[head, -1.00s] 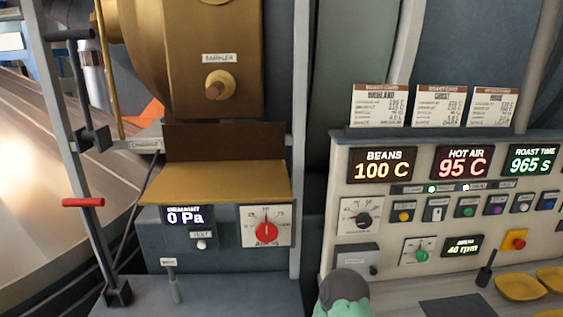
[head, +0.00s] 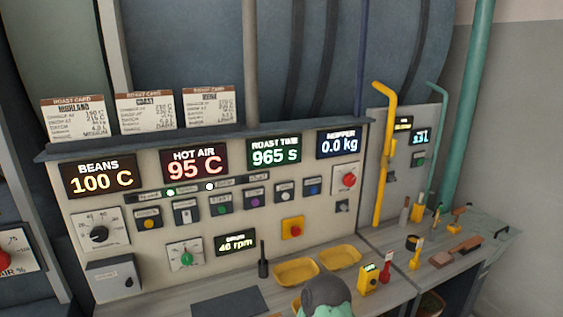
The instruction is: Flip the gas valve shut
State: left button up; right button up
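A yellow gas pipe (head: 380,185) runs up the front of a grey side panel (head: 408,170) at the right of the head view and bends over at its top. A small dark fitting beside the pipe's middle may be the gas valve, but it is too small to tell its handle position. Neither of my grippers can be made out. A rounded grey and green part at the bottom edge looks like part of my own body.
The roaster control console (head: 215,225) fills the middle with displays, knobs and buttons. On its ledge sit yellow trays (head: 296,271), a yellow device (head: 369,280), a red-handled tool (head: 387,266) and brushes. A green pipe (head: 468,115) stands at the right wall.

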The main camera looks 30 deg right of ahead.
aim_at(393, 148)
jog(key=l+z, duration=0.1)
jog(key=l, duration=0.5)
jog(key=l+z, duration=0.15)
jog(key=l, duration=0.45)
jog(key=i+l+z, duration=0.1)
jog(key=l, duration=0.45)
jog(key=i+l+z, duration=0.1)
jog(key=l, duration=0.5)
jog(key=i+l+z, duration=0.15)
jog(key=l, duration=0.45)
jog(key=i+l+z, duration=0.2)
jog(key=l, duration=0.3)
jog(key=i, duration=0.05)
